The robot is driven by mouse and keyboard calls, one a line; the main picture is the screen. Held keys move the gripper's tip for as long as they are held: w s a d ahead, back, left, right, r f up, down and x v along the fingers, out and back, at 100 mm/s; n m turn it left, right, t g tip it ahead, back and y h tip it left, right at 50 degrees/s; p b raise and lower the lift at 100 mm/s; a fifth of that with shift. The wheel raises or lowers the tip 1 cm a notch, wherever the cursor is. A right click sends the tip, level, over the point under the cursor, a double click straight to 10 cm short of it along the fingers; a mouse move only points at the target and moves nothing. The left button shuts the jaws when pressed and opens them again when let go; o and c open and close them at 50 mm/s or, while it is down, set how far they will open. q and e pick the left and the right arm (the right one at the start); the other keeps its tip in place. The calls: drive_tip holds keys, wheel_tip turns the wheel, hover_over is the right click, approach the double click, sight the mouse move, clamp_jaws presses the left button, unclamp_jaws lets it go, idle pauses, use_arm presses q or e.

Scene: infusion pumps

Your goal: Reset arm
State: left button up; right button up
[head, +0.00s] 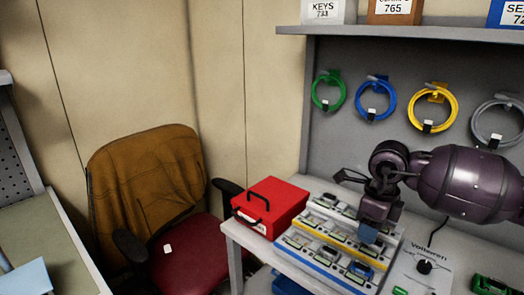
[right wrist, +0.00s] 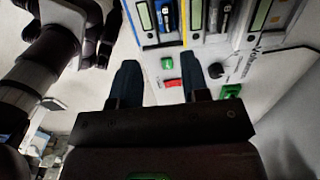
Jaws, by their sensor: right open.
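My right gripper (head: 368,233) hangs down from the purple arm that comes in from the right, over the right part of the stepped pump rack. In the right wrist view its two dark blue fingers (right wrist: 158,82) stand apart with nothing between them. The pump rack (head: 308,262) has white, yellow and blue-edged tiers holding several small devices with screens. Whether the fingertips touch the rack is unclear in the head view. My left gripper is not in the head view. Dark arm links of mine show at the left of the right wrist view.
A red box (head: 270,205) stands left of the rack. A panel with a black knob (head: 424,267) and green parts (head: 488,285) lies at the right. Coiled green (head: 329,92), blue (head: 375,99) and yellow (head: 432,105) cables hang behind. A chair (head: 150,185) stands left of the bench.

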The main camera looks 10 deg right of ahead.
drive_tip(key=s+a+f+y, duration=0.1)
drive_tip(key=s+a+y, duration=0.1)
drive_tip(key=a+y, duration=0.45)
drive_tip(key=s+a+f+y, duration=0.2)
drive_tip(key=s+a+y, duration=0.1)
drive_tip(key=a, duration=0.7)
drive_tip(key=a+r+m+t+y, duration=0.5)
drive_tip(key=r+m+t+y, duration=0.2)
drive_tip(key=m+y, duration=0.2)
drive_tip(key=s+d+f+m+t+h, duration=0.1)
drive_tip(key=d+f+m+t+h, duration=0.35)
drive_tip(key=d+m+h, duration=0.7)
drive_tip(key=s+d+f+m+t+h, duration=0.2)
drive_tip(key=d+f+m+t+h, duration=0.45)
drive_tip(key=m, duration=1.05)
drive_tip(key=s+f+m+g+h, duration=0.1)
drive_tip(key=s+f+m+g, duration=0.2)
drive_tip(key=s+f+g, duration=0.5)
drive_tip(key=s+f+m+g+h, duration=0.1)
drive_tip(key=s+f+m+g, duration=0.4)
drive_tip(key=s, duration=0.6)
drive_tip(key=w+f+n+t+y, duration=0.1)
drive_tip(key=w+f+n+t, duration=0.1)
drive_tip(key=w+f+t, duration=0.4)
wheel_tip(320, 180, down, 3)
drive_tip(key=shift+w+a+t, duration=0.15)
drive_tip(key=shift+w+t, duration=0.15)
drive_tip(key=shift+w, duration=0.3)
